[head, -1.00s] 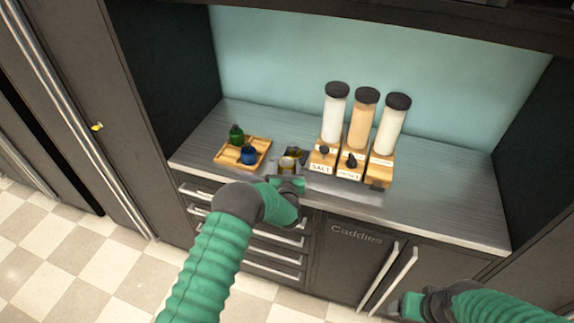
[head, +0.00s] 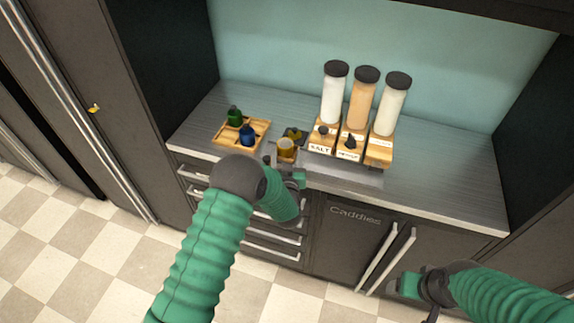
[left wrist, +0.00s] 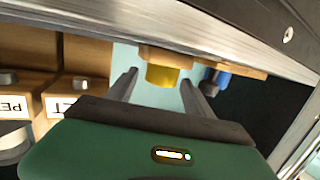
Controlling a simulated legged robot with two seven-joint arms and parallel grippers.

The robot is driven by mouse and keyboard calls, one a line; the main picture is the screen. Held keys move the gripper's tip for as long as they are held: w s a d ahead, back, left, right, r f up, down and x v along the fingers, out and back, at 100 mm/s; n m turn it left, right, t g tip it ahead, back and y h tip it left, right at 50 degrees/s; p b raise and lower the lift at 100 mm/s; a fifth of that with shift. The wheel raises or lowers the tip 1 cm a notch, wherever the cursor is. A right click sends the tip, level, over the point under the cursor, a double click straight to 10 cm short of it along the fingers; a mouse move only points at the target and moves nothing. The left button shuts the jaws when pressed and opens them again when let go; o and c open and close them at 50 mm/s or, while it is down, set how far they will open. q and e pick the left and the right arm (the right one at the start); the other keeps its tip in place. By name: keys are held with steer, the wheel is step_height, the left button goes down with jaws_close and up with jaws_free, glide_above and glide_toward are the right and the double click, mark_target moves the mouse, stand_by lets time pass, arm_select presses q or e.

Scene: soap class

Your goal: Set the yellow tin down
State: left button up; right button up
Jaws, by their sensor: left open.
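The yellow tin (head: 286,149) stands near the counter's front edge, right of the wooden tray. My left gripper (head: 284,164) is at the tin's near side, open. In the left wrist view the tin (left wrist: 162,76) shows between and beyond the two spread fingers (left wrist: 158,88), with a gap on each side. The tin's underside is too small to make out in the head view. My right gripper (head: 408,286) is low at the right, in front of the cabinet doors, away from the tin; its jaws are unclear.
The wooden tray (head: 258,137) holds a green bottle (head: 235,117) and a blue bottle (head: 248,135). Three tall dispensers (head: 363,100) on wooden stands are close at right. Counter (head: 455,190) is free farther right.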

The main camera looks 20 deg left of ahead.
arm_select(q)
steer(key=s+d+r+m+g+h, duration=0.1)
steer(key=s+d+r+g+h, duration=0.1)
steer(key=s, duration=0.3)
steer(key=s+d+r+m+g+h, duration=0.1)
steer(key=s+d+g+h, duration=0.1)
steer(key=s, duration=0.4)
steer(key=s+a+g, duration=0.2)
steer(key=s+g, duration=0.2)
steer(key=s, duration=0.8)
steer(key=s+a+m+g, duration=0.1)
steer(key=s+g, duration=0.3)
steer(key=s, duration=0.8)
steer(key=shift+s+a+r+g+h, duration=0.15)
steer(key=shift+a+r+g+h, duration=0.2)
steer(key=shift+r+g+h, duration=0.05)
steer(key=shift+s, duration=0.1)
